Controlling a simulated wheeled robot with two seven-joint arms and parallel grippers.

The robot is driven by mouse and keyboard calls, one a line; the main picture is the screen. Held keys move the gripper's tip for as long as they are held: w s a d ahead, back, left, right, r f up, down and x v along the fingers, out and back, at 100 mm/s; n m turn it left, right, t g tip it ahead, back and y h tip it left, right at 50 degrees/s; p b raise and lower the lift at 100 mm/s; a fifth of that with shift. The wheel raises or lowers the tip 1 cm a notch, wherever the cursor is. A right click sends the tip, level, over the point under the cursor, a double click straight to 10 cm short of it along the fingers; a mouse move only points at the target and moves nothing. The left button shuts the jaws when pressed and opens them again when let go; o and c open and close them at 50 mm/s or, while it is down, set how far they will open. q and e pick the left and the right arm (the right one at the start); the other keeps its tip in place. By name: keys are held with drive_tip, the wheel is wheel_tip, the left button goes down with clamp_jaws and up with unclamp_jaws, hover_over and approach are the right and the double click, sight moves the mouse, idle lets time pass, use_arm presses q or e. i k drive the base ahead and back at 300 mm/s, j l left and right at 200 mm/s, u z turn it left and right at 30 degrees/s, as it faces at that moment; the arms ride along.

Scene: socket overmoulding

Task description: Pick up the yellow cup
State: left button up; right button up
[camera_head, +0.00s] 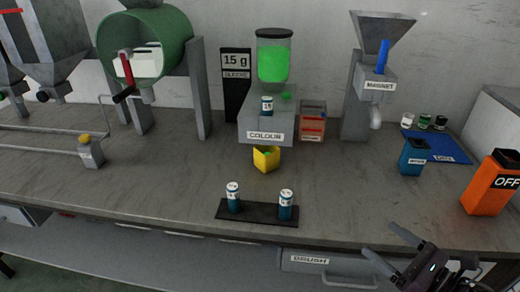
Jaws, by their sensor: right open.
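The yellow cup (266,158) stands on the grey bench under the spout of the grey COLOUR dispenser (264,128). My right gripper (383,247) is at the lower right, over the front edge of the bench. It is open and empty, well apart from the cup, which is up and to the left of it. My left gripper is not in view.
A black tray (257,217) with two small bottles stands in front of the cup. A blue container (413,157) and an orange OFF box (493,182) stand at the right. The bench between the tray and the blue container is clear.

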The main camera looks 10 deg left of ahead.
sight(266, 158)
drive_tip(key=i+j, duration=0.25)
drive_tip(key=j, duration=0.15)
drive_tip(key=i+j, duration=0.25)
drive_tip(key=j, duration=0.15)
drive_tip(key=i+j, duration=0.25)
drive_tip(key=j, duration=0.15)
